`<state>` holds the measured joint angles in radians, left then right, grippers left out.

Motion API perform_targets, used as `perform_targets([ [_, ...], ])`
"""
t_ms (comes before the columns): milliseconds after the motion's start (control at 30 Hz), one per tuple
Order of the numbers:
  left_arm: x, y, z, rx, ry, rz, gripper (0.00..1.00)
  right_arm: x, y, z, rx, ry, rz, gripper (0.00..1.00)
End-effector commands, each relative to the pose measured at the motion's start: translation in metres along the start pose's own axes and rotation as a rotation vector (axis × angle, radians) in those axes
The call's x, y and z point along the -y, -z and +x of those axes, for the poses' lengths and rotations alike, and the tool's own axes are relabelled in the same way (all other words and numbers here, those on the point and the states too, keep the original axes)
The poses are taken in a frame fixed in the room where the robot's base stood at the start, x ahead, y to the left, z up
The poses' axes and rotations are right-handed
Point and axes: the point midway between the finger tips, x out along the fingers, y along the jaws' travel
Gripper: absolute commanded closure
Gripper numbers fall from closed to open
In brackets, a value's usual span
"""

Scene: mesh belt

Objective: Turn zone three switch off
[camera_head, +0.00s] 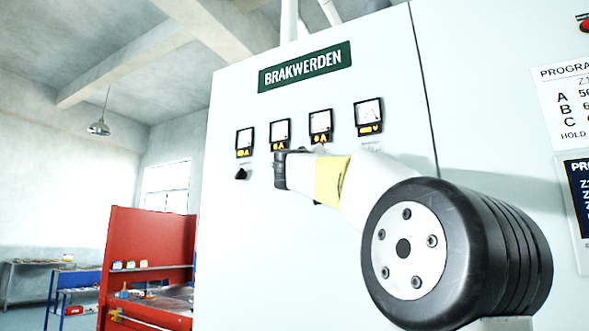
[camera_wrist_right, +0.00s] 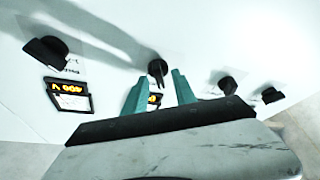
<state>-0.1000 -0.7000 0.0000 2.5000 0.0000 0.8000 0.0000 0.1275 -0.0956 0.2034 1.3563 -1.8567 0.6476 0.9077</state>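The white cabinet has a row of meters, with black rotary switches below them. In the right wrist view, upside down relative to the head view, the third switch from the cabinet's left (camera_wrist_right: 157,68) stands between the two green fingertips of my right gripper (camera_wrist_right: 158,82). The gripper is open, with a gap on each side of the switch. This switch's handle points nearly vertically in that view; its neighbours lie more slanted. In the head view, my right arm and hand (camera_head: 290,171) hide this switch, below the third meter (camera_head: 320,126). My left gripper is not in view.
Other switches show in the wrist view: one on the left (camera_wrist_right: 45,50) and two on the right (camera_wrist_right: 228,85), (camera_wrist_right: 270,95). The leftmost switch (camera_head: 241,174) is clear in the head view. A red workbench (camera_head: 150,240) stands left of the cabinet (camera_head: 225,270).

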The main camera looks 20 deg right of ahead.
Motion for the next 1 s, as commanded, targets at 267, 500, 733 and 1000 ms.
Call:
perform_targets([
  [267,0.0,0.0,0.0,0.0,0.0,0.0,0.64,-0.001,0.001,-0.044,-0.002,0.0,-0.001,0.67],
  [500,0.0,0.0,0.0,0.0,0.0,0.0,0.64,0.0,0.0,-0.072,-0.001,0.001,0.0,0.67],
  [733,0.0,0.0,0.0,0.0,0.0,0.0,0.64,0.001,0.0,-0.075,0.0,0.001,-0.001,0.67],
  [1000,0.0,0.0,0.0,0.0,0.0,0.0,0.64,0.0,0.0,-0.075,0.0,0.0,-0.001,0.67],
])
